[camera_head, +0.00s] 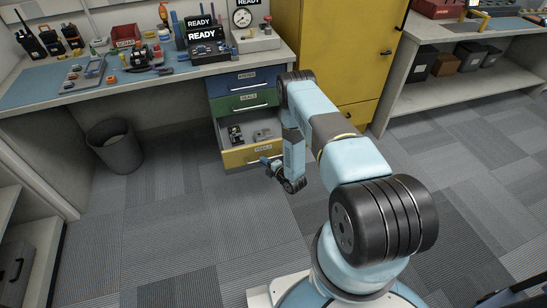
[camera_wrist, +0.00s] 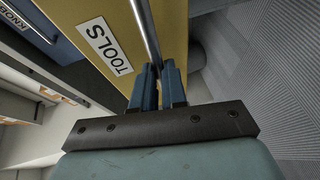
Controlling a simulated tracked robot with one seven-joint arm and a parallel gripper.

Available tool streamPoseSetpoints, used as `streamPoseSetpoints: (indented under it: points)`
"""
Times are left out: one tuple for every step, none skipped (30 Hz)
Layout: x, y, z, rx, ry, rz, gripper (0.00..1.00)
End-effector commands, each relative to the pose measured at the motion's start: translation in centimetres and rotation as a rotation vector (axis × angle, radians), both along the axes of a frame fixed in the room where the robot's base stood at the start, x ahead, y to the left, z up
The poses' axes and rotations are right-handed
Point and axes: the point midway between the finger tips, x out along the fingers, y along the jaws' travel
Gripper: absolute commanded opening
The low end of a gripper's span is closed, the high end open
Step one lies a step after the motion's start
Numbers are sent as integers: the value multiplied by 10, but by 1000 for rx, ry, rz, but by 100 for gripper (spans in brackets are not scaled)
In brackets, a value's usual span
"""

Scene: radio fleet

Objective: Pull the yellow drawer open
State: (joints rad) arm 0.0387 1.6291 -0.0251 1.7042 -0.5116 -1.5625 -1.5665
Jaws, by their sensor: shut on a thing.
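The yellow drawer (camera_head: 236,158) is the lowest of three drawers under the workbench. It stands partly out, and its inside shows with a few small grey and dark items in it. In the wrist view its yellow front (camera_wrist: 85,15) carries a TOOLS label and a metal bar handle (camera_wrist: 146,28). My gripper (camera_head: 268,163) is at the drawer's front, at the handle. In the wrist view my blue fingers (camera_wrist: 158,75) are closed on the bar. Part of the handle is hidden by the fingers.
The green drawer (camera_head: 238,105) and the blue drawer (camera_head: 232,84) above are shut. A dark bin (camera_head: 115,147) stands on the floor at left. A tall yellow cabinet (camera_head: 330,55) stands right of the drawers. The carpet in front is clear.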

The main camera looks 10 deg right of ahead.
Motion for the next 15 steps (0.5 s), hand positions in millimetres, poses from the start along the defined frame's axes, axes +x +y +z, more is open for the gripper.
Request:
streamPoseSetpoints:
  points:
    - [-9, 9, -4, 5, 12, 14, 0]
    - [-11, 8, -4, 5, 12, 14, 0]
    - [-13, 7, -4, 5, 11, 13, 0]
    - [-14, 6, -4, 5, 11, 12, 0]
    - [-14, 5, -4, 4, 12, 11, 0]
    - [-15, 4, -4, 4, 12, 9, 0]
    - [-16, 2, -4, 3, 12, 8, 0]
    - [-16, 1, -4, 2, 12, 7, 0]
    - [-16, -1, -4, 2, 11, 3, 0]
    - [-16, -2, -4, 2, 11, 2, 0]
    - [-16, -4, -4, 1, 11, 0, 0]
    - [-16, -6, -4, 0, 10, -3, 0]
    - [-15, -7, -4, -1, 10, -5, 0]
    - [-15, -9, -4, -2, 10, -7, 0]
    - [-15, -10, -4, -3, 11, -9, 0]
